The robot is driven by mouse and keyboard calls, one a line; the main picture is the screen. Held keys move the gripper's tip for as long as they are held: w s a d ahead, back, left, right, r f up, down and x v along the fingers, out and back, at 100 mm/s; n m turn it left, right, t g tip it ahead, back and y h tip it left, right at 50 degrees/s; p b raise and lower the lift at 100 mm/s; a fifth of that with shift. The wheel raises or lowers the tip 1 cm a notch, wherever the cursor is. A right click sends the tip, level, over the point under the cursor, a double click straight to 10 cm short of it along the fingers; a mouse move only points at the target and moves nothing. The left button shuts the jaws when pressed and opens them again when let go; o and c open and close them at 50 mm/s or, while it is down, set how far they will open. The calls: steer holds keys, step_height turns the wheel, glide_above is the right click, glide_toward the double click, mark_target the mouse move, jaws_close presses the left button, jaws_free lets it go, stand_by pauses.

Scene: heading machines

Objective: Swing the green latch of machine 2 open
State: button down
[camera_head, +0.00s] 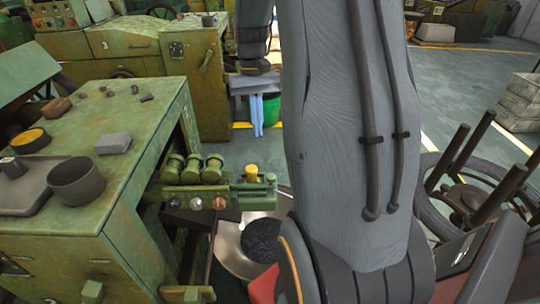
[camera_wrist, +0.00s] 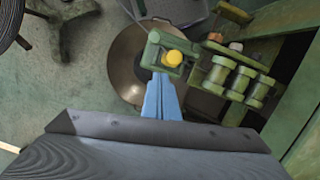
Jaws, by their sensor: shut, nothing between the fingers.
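The near green machine (camera_head: 160,110) carries a green block with a yellow knob (camera_head: 252,173) at its right side. The block, which looks like the latch, also shows in the wrist view (camera_wrist: 155,50). My gripper (camera_head: 258,134) points down with blue fingers shut and empty, above the block in the head view. In the wrist view the fingertips (camera_wrist: 161,78) overlap the lower edge of the block beside the yellow knob (camera_wrist: 173,58). I cannot tell whether they touch it.
Several green cylinders (camera_head: 194,168) sit left of the block. A metal bowl (camera_head: 233,255) lies below it. A dark pot (camera_head: 77,181) and a tray stand on the machine top. A rack with upright posts (camera_head: 470,152) is at the right. Open floor (camera_head: 455,95) lies beyond.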

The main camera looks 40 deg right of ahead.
steer(key=d, duration=0.3)
steer(key=shift+w+r+m, duration=0.2)
steer(key=shift+r+m, duration=0.1)
steer(key=shift+r, duration=0.05)
steer(key=shift+f, duration=0.1)
steer(key=shift+s+a+f+p, duration=0.5)
steer(key=shift+s+f+p, duration=0.3)
steer(key=shift+f, duration=0.9)
steer(key=shift+s+a+f+p, duration=0.55)
steer(key=shift+s+f, duration=0.5)
steer(key=shift+f, duration=0.6)
steer(key=shift+s+a+f+p, duration=0.45)
steer(key=shift+s+f+p, duration=0.35)
steer(key=shift+f, duration=0.9)
steer(key=shift+s, duration=0.2)
